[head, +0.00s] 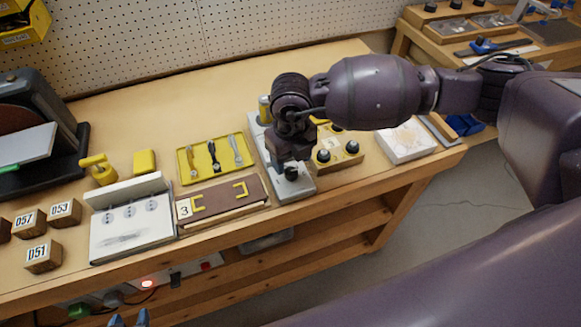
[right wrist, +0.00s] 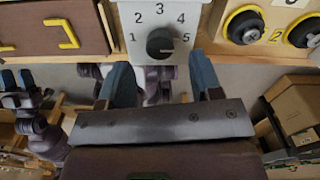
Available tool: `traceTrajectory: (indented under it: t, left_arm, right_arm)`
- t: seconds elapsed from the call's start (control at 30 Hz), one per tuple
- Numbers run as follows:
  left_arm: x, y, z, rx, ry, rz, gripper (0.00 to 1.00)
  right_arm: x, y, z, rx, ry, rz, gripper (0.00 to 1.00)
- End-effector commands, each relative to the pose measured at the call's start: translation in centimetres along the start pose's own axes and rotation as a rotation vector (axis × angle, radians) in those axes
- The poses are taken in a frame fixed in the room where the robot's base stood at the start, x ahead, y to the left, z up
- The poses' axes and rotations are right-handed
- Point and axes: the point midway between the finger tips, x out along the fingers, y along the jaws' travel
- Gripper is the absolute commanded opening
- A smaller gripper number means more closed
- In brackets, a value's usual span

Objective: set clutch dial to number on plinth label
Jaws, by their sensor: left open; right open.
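The clutch dial is a dark round knob (right wrist: 160,43) on a pale plate (right wrist: 136,20) marked 1 to 5; its pointer direction is hard to read. The knob also shows in the head view (head: 291,172) at the bench front. A white label reading 3 (head: 184,209) sits at the left of a brown board with yellow brackets. My right gripper (right wrist: 160,64) is open and empty, its blue fingers apart on either side of the knob's line, not visibly touching it. My left gripper (head: 130,319) is open at the bottom edge of the head view, away from the bench.
A yellow tray of tools (head: 216,158) lies behind the brown board. A wooden block with black knobs and yellow parts (head: 338,152) stands close right of the dial. A white panel (head: 131,224) and several numbered wooden blocks (head: 43,256) are at left.

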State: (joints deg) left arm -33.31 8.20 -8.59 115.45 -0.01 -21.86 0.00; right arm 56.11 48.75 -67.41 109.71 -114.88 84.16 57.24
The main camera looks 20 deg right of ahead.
Motion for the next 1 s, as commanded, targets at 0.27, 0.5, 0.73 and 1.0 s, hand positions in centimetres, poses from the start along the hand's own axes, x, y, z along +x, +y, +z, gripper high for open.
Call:
traceTrajectory:
  t: [0.27,0.5,0.73,1.0]
  left_arm:
    - [0.2,0.1,0.2,0.001,-0.002,0.001,0.49]
    - [0.0,0.0,0.0,0.002,0.003,0.001,0.49]
    - [0.0,0.0,0.1,0.002,0.001,0.001,0.49]
    - [0.1,0.0,0.4,0.002,-0.006,0.001,0.49]
  right_arm:
    - [3.3,0.1,-0.1,-0.001,0.002,0.001,0.59]
    - [3.9,0.1,-0.1,-0.001,0.001,0.001,0.59]
    - [3.8,0.0,-0.1,-0.001,0.001,0.001,0.5]
    - [3.8,0.0,-0.1,-0.001,0.001,0.001,0.1]
